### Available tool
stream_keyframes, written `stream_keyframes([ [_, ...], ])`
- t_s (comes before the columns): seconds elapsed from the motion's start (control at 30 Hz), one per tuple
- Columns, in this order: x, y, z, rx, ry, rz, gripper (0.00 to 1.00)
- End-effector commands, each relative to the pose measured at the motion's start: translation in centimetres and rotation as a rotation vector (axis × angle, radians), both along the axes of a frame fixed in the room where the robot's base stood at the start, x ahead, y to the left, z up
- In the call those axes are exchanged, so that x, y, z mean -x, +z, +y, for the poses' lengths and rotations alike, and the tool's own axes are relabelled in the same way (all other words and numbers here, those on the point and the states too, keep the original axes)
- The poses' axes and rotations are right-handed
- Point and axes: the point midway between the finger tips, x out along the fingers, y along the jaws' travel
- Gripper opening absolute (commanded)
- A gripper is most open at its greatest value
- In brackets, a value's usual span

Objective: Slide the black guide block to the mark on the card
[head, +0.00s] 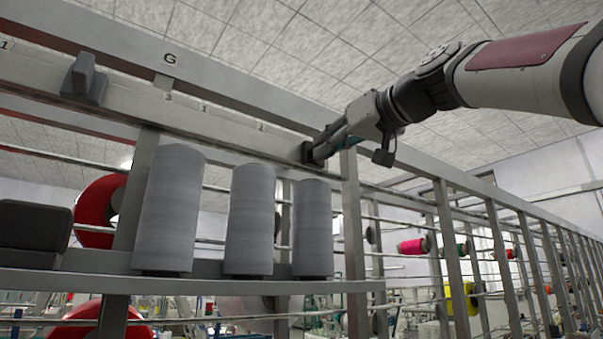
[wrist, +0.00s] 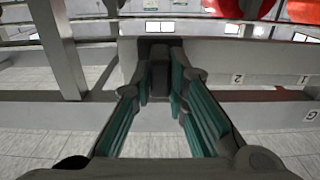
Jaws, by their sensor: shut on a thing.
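The black guide block (head: 308,152) sits at the right end of the pale rail (head: 230,122) in the head view. My gripper (head: 322,151) is shut on it. In the wrist view my gripper's green-lined fingers (wrist: 161,88) lie on either side of the block's dark upright part (wrist: 160,72). The rail face carries small figures, a 2 (wrist: 237,79) and a 1 (wrist: 304,79) in the wrist view. I cannot make out a separate card with a mark.
A second dark grey block with a knob (head: 84,80) sits farther left on the rail. Three grey cones (head: 250,220) stand on a shelf (head: 210,284) below the rail. A dark box-like thing (head: 32,233) is at the left. A metal upright (head: 352,220) stands just below my gripper.

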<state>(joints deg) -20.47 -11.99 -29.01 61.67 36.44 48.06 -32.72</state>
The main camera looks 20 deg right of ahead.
Motion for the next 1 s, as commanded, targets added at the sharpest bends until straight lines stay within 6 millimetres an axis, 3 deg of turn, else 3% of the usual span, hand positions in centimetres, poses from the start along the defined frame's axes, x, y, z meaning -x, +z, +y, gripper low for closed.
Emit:
stream_keyframes([
  [0.13,0.0,0.2,-0.5,0.000,-0.013,-0.006,0.00],
  [0.17,0.0,0.2,-0.5,0.000,-0.014,-0.007,0.19],
  [0.23,0.0,0.2,-0.5,0.000,-0.014,-0.006,0.35],
  [0.67,0.7,0.1,-0.6,0.000,-0.009,-0.004,0.35],
  [1.0,6.8,0.1,-2.6,-0.001,-0.010,-0.006,0.35],
])
